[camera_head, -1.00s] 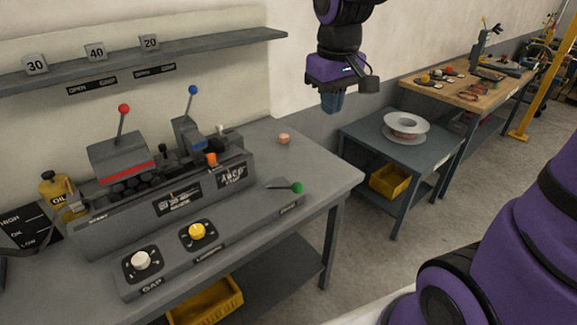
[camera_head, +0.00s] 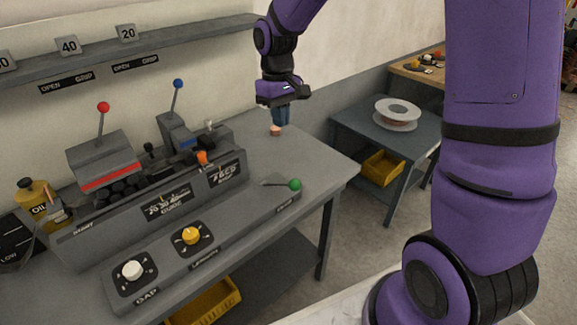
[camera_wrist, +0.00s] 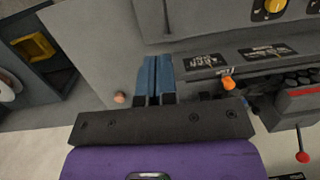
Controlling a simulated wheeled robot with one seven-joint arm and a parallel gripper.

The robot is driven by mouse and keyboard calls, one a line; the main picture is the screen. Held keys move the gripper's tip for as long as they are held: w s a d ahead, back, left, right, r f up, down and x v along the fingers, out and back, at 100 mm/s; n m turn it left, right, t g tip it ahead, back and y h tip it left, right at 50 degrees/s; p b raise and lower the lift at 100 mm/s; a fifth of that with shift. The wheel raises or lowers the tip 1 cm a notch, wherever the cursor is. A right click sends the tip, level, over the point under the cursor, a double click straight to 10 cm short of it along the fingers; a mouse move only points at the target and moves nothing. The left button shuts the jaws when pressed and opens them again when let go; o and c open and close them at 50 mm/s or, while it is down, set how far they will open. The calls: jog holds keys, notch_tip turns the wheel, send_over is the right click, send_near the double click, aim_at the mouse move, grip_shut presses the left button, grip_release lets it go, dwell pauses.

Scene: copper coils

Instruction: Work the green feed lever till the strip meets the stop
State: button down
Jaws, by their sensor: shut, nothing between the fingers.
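The green feed lever (camera_head: 295,184) is a short arm with a green ball at the right end of the front control panel, lying toward the right. My gripper (camera_head: 281,116) points down over the back right of the bench, behind the lever and apart from it. Its blue fingers (camera_wrist: 155,74) are together and empty in the wrist view, where the green ball is not visible. The grey machine (camera_head: 150,195) stands left of my gripper. I cannot make out the strip or the stop.
A small copper-coloured piece (camera_head: 276,131) sits on the bench just below my fingers; it also shows in the wrist view (camera_wrist: 119,98). Red (camera_head: 103,107) and blue (camera_head: 178,83) ball levers rise from the machine. A side table (camera_head: 345,124) carries a spool. The bench's right end is mostly clear.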

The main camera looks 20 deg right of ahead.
jog(key=shift+f, duration=0.1)
jog(key=s+f, duration=0.4)
jog(key=f, duration=0.8)
jog(key=shift+s+d, duration=0.15)
jog(key=shift+s, duration=0.25)
